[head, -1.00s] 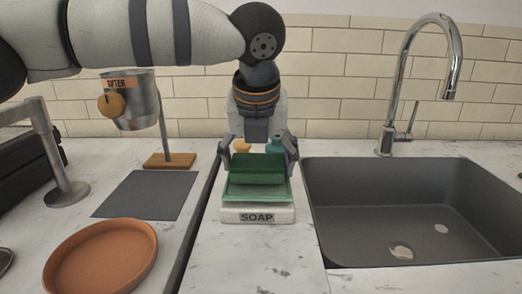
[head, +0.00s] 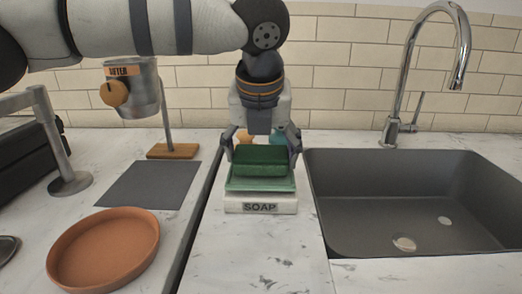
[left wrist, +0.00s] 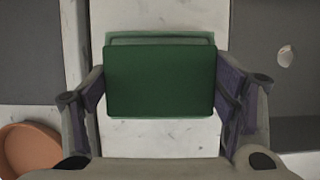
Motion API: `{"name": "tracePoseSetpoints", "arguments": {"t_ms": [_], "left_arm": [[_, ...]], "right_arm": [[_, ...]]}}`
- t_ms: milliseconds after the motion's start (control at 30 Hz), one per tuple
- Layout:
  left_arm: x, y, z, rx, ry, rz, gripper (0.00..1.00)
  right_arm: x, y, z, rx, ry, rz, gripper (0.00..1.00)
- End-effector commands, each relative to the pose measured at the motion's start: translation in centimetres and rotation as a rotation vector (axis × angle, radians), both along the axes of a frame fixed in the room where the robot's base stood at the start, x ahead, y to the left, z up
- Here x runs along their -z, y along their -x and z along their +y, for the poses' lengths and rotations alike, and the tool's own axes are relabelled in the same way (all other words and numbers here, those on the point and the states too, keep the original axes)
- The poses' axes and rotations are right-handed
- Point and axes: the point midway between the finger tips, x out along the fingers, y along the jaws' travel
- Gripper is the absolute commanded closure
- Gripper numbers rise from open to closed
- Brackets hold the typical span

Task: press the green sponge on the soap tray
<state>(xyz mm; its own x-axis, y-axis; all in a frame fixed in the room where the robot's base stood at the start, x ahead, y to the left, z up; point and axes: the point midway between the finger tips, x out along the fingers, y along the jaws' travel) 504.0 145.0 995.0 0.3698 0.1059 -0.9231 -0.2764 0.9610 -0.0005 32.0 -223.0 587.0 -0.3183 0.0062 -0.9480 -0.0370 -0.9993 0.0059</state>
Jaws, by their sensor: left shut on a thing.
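The green sponge (head: 262,161) is a dark green block between the fingers of my left gripper (head: 261,150), which is shut on its two sides. It also shows in the left wrist view (left wrist: 160,82), with the gripper fingers (left wrist: 165,110) to its left and right. The soap tray (head: 262,206) is a white base lettered SOAP with a pale green top, and it stands on the counter. The sponge is right over the green top; I cannot tell how firmly it touches. My right gripper is not in view.
A dark sink (head: 420,200) with a chrome tap (head: 400,90) lies to the right. To the left are a terracotta dish (head: 105,250), a grey mat (head: 150,184) and a metal cup on a wooden-based stand (head: 172,151). Counter in front of the tray is clear.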

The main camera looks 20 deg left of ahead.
Motion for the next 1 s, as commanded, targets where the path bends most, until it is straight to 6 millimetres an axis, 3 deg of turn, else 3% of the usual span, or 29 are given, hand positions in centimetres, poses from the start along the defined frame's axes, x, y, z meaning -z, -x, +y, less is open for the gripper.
{"name": "tracePoseSetpoints", "arguments": {"t_ms": [1000], "left_arm": [[1.2,0.0,0.0,0.0,0.0,-0.001,0.44]], "right_arm": [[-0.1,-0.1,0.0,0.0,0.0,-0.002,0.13]]}}
